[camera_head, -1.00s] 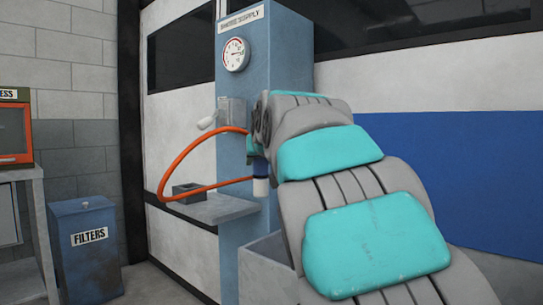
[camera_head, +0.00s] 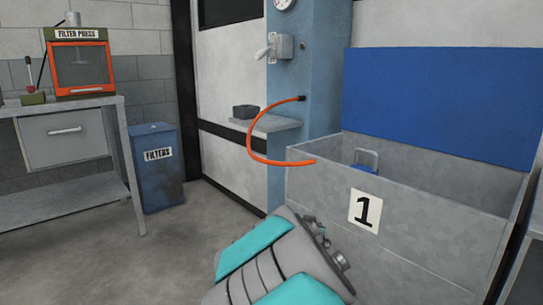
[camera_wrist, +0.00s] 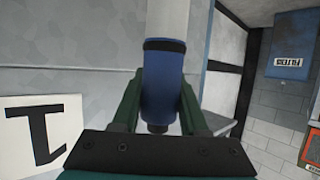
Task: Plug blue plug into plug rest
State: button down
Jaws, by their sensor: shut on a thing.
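My gripper (camera_wrist: 160,92) is shut on the blue plug (camera_wrist: 163,70) in the wrist view, with one dark green finger on each side of it. A pale cylinder extends from the plug to the top edge of that view. In the head view my arm is low in the middle, and neither gripper nor plug can be made out. The orange hose (camera_head: 252,142) loops from the blue column to the grey bin's rim. A small dark box (camera_head: 245,112), possibly the plug rest, sits on the wall shelf; I cannot see a socket in it.
The grey bin (camera_head: 315,185) marked "1" stands right of the hose, with a blue-handled thing (camera_head: 367,158) inside. The shelf (camera_head: 275,124) juts out beside the blue column (camera_head: 345,70). A blue filters bin (camera_head: 158,185) and a workbench (camera_head: 60,112) stand left. The floor between is free.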

aim_at(247, 117)
jog(key=i+j, duration=0.3)
jog(key=j, duration=0.15)
jog(key=i+j, duration=0.65)
jog(key=j, duration=0.2)
